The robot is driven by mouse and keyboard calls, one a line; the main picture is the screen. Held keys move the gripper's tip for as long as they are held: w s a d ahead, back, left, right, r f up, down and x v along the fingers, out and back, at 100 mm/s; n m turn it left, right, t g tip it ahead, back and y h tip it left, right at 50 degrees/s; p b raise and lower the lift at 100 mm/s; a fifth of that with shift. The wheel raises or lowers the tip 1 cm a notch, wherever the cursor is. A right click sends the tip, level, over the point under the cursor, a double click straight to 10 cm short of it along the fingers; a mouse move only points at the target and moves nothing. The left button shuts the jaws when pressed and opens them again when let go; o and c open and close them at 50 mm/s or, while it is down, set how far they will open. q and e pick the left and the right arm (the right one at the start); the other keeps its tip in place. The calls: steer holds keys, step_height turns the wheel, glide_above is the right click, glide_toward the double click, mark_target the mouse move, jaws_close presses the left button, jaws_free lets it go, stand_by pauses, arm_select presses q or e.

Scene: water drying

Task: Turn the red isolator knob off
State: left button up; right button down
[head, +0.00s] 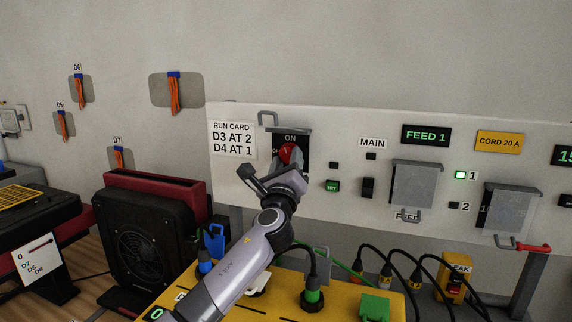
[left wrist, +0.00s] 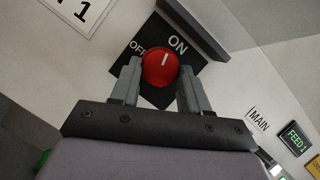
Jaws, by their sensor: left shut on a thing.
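The red isolator knob (head: 287,152) sits on a black plate (head: 302,140) on the pale panel. In the left wrist view the red knob (left wrist: 160,67) has a white mark pointing toward the ON label (left wrist: 177,43). The OFF label (left wrist: 138,46) is to its left. My left gripper (head: 283,165) is at the knob, and in the left wrist view its two fingers (left wrist: 158,83) stand on either side of the knob, shut on it. The gripper hides part of the plate in the head view. My right gripper is not in view.
A run card (head: 232,140) is left of the knob. A green button (head: 332,186) and a black MAIN switch (head: 368,187) are to the right, with a grey cover (head: 414,184) beyond. Plugs and black cables stand on the yellow unit (head: 262,308) below. A black fan (head: 148,238) is at left.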

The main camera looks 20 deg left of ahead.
arm_select(q)
steer(key=n, duration=0.1)
steer(key=n+g+y, duration=0.1)
steer(key=n, duration=0.1)
steer(key=n+y, duration=0.1)
steer(key=shift+d+r+n, duration=0.1)
steer(key=shift+d+n, duration=0.15)
steer(key=shift+n, duration=0.15)
steer(key=n+g, duration=0.1)
steer(key=n, duration=0.2)
steer(key=shift+r+p, duration=0.15)
steer(key=shift+p, duration=0.2)
steer(key=n, duration=0.1)
steer(key=n+g+p, duration=0.1)
steer(key=n+g, duration=0.1)
steer(key=n, duration=0.1)
steer(key=shift+d+r+y, duration=0.1)
steer(key=shift+r+y, duration=0.15)
steer(key=shift+y, duration=0.05)
steer(key=n+g+p, duration=0.1)
steer(key=n+p, duration=0.1)
steer(key=n, duration=0.1)
steer(key=shift+r+n, duration=0.1)
steer(key=shift+n, duration=0.3)
steer(key=shift+p, duration=0.3)
steer(key=o, duration=1.1)
steer(key=shift+c, duration=0.2)
steer(key=shift+s, duration=0.15)
